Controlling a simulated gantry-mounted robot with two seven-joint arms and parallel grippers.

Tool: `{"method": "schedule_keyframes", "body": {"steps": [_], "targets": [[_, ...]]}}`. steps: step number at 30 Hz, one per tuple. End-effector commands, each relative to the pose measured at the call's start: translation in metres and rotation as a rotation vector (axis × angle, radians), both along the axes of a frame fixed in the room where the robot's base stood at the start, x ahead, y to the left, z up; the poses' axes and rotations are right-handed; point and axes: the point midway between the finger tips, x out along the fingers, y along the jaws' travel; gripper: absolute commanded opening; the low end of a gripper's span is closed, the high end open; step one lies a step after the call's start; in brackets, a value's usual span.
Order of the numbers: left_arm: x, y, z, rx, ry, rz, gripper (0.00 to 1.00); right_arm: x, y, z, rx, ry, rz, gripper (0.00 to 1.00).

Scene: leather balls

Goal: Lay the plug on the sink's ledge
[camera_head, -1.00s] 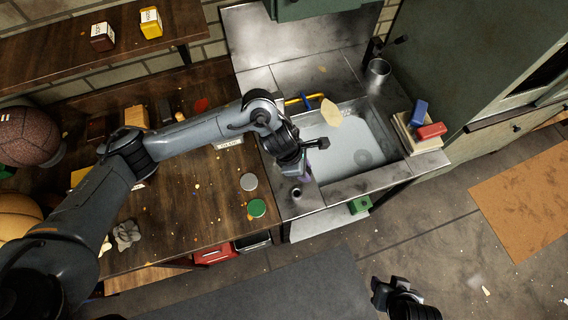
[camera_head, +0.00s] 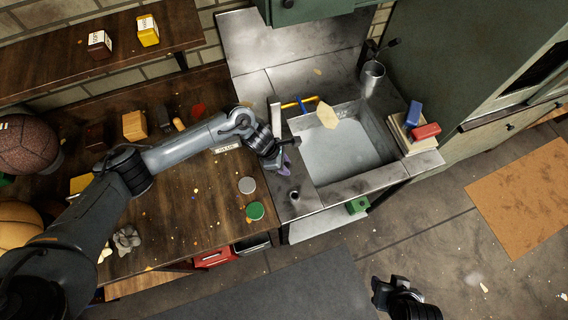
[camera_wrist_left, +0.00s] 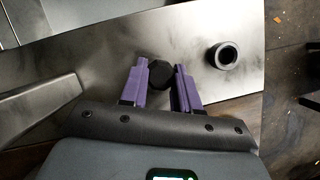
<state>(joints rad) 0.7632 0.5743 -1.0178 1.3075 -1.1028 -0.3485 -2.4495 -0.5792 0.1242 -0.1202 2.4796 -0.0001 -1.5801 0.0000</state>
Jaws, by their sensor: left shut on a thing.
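My left gripper (camera_head: 284,166) is over the metal ledge (camera_head: 305,204) at the left of the sink. In the left wrist view its purple fingers (camera_wrist_left: 160,78) are shut on a dark, many-sided plug (camera_wrist_left: 159,72). The ledge lies beneath the plug there; I cannot tell whether they touch. The plug is hidden by the gripper in the head view. The sink basin (camera_head: 345,152) is grey and lies to the right of the gripper. My right gripper (camera_head: 383,291) is at the bottom, away from the sink; its finger opening is unclear.
A short dark hollow cylinder (camera_head: 294,196) stands on the ledge near the gripper, also in the wrist view (camera_wrist_left: 226,55). A metal cup (camera_head: 372,78) stands behind the sink. Blue (camera_head: 414,113) and red (camera_head: 426,131) blocks lie at its right corner. Green and grey discs lie on the wooden counter.

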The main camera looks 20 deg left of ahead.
Motion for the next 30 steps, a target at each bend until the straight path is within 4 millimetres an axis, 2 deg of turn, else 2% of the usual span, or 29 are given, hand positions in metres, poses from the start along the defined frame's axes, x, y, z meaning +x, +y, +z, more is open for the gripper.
{"method": "schedule_keyframes", "body": {"steps": [14,15,19,30], "targets": [[0.0002,0.0,-0.0065,0.0,-0.001,-0.001,0.04,0.0,0.0001,-0.006,0.0,-0.001,-0.001,0.43],[0.0001,-0.0001,-0.0044,0.0,0.0,0.0,0.37,-0.0001,0.0001,-0.0041,0.001,0.0,-0.001,0.43],[0.0,-0.0001,-0.0044,0.0,0.0,0.0,0.56,-0.0001,0.0007,-0.0039,0.003,0.0,-0.002,0.43],[0.0001,0.0,-0.0014,0.0,0.0,0.0,0.56,-0.0001,0.0018,0.0,0.008,0.0,-0.005,0.43]]}}
